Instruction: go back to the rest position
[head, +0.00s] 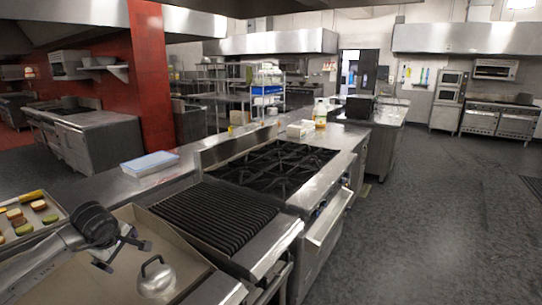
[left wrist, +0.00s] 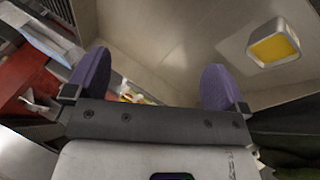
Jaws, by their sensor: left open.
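My left gripper (head: 123,254) is in the lower left of the head view, at the end of my left arm, above the flat griddle (head: 125,215). Its two fingers are spread apart with nothing between them. In the left wrist view the gripper (left wrist: 154,82) shows two purple fingertips wide apart, pointing up toward a metal hood or ceiling surface. A shiny metal dome with a handle (head: 156,280) sits on the griddle, just right of and below the gripper in the picture, apart from it. My right gripper is not in view.
A tray (head: 58,208) with several small food pieces lies left of my arm. A ribbed grill (head: 215,215) and a burner stove (head: 275,168) stand right of the griddle. A blue-white container (head: 150,163) is on the counter behind. The floor (head: 440,200) at right is clear.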

